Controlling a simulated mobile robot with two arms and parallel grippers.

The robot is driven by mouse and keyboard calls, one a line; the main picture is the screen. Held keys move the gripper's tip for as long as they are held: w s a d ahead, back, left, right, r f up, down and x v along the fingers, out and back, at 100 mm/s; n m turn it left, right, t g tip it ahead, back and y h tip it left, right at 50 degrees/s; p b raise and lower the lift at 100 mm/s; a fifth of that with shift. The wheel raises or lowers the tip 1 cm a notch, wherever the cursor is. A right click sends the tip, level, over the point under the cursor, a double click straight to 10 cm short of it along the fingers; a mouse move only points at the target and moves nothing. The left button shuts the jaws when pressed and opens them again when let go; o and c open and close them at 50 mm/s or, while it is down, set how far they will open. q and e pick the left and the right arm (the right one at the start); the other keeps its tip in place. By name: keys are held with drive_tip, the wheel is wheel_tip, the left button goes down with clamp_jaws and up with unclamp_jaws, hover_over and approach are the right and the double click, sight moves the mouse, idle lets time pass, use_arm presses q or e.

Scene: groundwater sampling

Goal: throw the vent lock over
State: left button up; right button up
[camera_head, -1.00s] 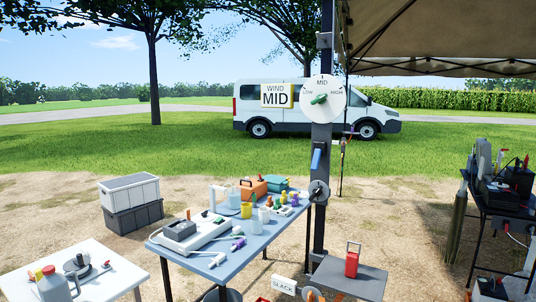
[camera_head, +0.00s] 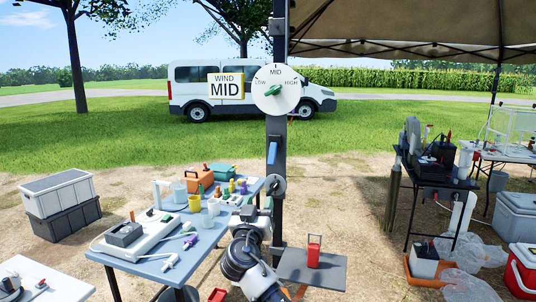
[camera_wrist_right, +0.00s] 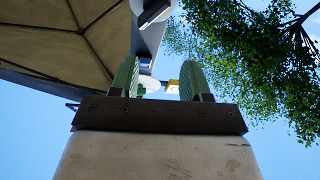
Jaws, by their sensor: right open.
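A dark post (camera_head: 278,130) carries a blue lever handle (camera_head: 272,152), hanging roughly upright, and a grey round fitting (camera_head: 278,187) below it. I cannot tell for certain which of these is the vent lock. My right gripper (camera_head: 249,212) is low in front of the post, below the lever and apart from it. In the right wrist view its two green-grey fingers (camera_wrist_right: 158,75) stand apart with nothing between them, pointing up toward the post and canopy. My left gripper is not in view.
A blue table (camera_head: 185,266) with equipment stands left. A grey shelf (camera_head: 325,274) holds a red canister (camera_head: 314,252). Crowded tables stand right.

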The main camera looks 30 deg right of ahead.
sight(271, 158)
wheel_tip(271, 158, up, 6)
drive_tip(key=r+m+h, duration=0.1)
drive_tip(key=m+h, duration=0.1)
drive_tip(key=p+x, duration=0.2)
drive_tip(key=x, duration=0.2)
drive_tip(key=p+x, duration=0.2)
drive_tip(key=x, duration=0.2)
drive_tip(key=shift+s+d+f+p, duration=0.2)
drive_tip(key=shift+s+d+p, duration=0.05)
drive_tip(key=shift+d+p, duration=0.15)
drive_tip(key=shift+w+d+r, duration=0.1)
drive_tip(key=shift+w+d, duration=0.4)
drive_tip(key=shift+c, duration=0.2)
clamp_jaws()
